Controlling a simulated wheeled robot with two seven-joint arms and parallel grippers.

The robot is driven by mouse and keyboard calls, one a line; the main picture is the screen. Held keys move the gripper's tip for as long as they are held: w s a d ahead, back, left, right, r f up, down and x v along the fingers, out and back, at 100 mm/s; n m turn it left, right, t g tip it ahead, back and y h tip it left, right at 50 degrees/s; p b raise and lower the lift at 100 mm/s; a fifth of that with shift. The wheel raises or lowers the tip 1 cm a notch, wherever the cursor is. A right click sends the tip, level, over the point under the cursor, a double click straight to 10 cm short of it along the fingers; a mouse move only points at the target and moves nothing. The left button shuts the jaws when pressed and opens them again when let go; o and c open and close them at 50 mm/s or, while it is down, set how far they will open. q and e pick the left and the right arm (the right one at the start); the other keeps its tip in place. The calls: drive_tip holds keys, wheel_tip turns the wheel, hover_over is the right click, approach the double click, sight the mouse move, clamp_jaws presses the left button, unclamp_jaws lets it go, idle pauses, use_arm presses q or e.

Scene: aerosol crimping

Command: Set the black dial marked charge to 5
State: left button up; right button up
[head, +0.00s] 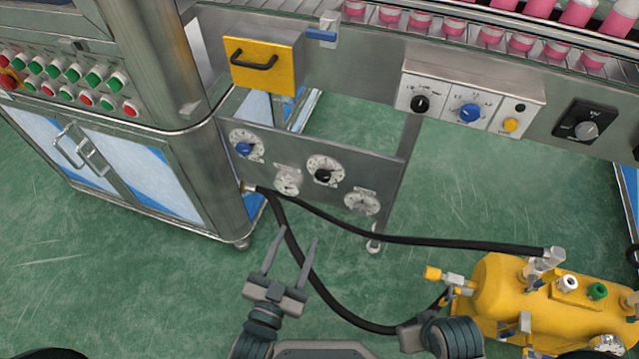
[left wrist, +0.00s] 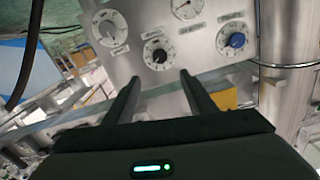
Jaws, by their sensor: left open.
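A steel panel (head: 300,150) under the machine carries a black dial (head: 322,175) on a white scale, left of centre of the head view. The black dial also shows in the left wrist view (left wrist: 159,54); its lettering and setting are too small to read. A second black dial (head: 419,104) is on the steel box above. My left gripper (head: 291,240) is open and empty, below and in front of the panel. In the left wrist view, its fingertips (left wrist: 160,80) point toward the black dial without touching it. My right gripper (head: 418,336) shows only partly at the bottom; its fingers cannot be made out.
A black hose (head: 420,240) runs to a yellow tank (head: 510,295) at right. A steel cabinet (head: 130,160) stands left. Open green floor lies before the panel.

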sight(322, 178)
use_arm(q)
drive_tip(key=shift+w, duration=0.15)
drive_tip(key=x, duration=1.7)
drive_tip(key=shift+f, duration=0.1)
drive_tip(key=c, duration=1)
